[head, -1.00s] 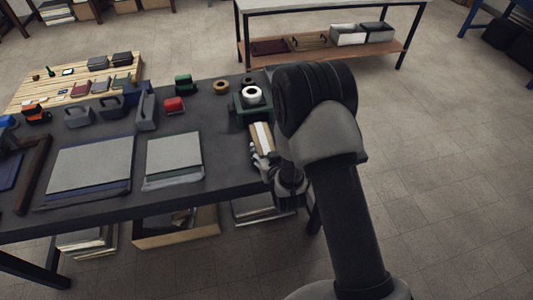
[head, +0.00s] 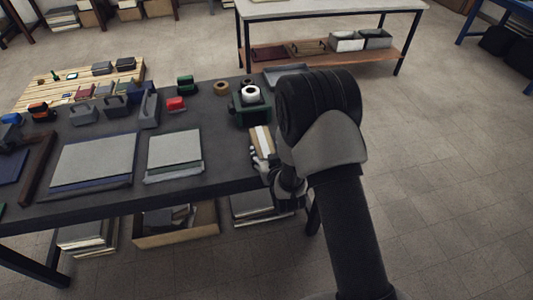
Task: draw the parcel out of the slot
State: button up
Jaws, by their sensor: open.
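A tan parcel with a pale stripe (head: 262,139) shows near the right end of the dark table, just left of my arm. My gripper (head: 262,162) is at the parcel's near end, with its fingers close to it; whether they touch it is too small to tell. The gripper is open. My arm hides the area to the right of the parcel, and I cannot make out the slot.
The dark table (head: 220,150) carries a green tape dispenser with a white roll (head: 251,95) behind the parcel. A grey tray (head: 285,73) lies at the back right corner. Grey boards (head: 174,150) lie to the left. Open floor (head: 450,180) is at the right.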

jog(key=o, duration=0.4)
jog(key=v, duration=1.2)
jog(key=shift+r, duration=0.1)
